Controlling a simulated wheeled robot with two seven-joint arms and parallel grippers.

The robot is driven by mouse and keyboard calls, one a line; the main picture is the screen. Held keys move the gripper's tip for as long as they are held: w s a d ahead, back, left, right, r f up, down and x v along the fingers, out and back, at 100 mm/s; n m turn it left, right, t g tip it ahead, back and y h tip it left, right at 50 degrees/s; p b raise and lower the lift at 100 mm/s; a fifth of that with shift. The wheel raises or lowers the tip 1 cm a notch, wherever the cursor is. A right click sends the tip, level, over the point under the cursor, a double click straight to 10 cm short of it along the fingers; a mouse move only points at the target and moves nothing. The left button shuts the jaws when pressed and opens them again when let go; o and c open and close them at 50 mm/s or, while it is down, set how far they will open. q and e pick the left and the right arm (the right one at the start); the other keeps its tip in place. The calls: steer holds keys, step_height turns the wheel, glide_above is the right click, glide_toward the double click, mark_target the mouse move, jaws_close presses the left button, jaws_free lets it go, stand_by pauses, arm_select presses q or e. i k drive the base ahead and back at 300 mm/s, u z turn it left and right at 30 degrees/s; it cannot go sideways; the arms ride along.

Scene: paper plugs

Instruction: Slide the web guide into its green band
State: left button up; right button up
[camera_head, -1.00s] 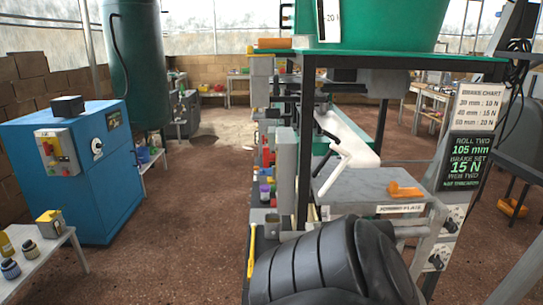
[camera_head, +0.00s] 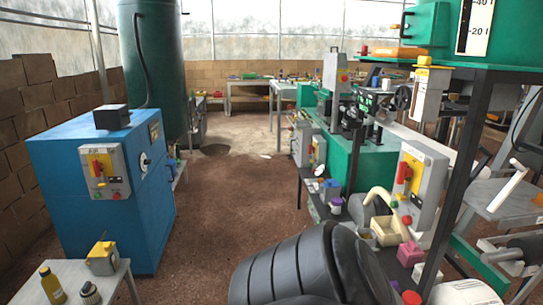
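I cannot make out the web guide or its green band for certain. A green machine (camera_head: 372,160) stands right of centre, with dark fittings and rollers along its top. A small green-lit panel (camera_head: 366,104) shows among those fittings, too small to read. Neither gripper shows. A black ribbed arm part of mine fills the bottom centre, and whatever lies behind it is hidden.
A blue cabinet (camera_head: 75,190) stands at left, with a small table (camera_head: 115,290) before it. A grey switch box (camera_head: 417,185) and a dark post (camera_head: 458,180) stand close at right. Brown floor (camera_head: 235,195) is open between the cabinet and the machine.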

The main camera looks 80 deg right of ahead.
mark_target(450, 171)
steer(key=z, duration=2.85)
steer(key=i, duration=2.15)
steer(key=z, duration=2.65)
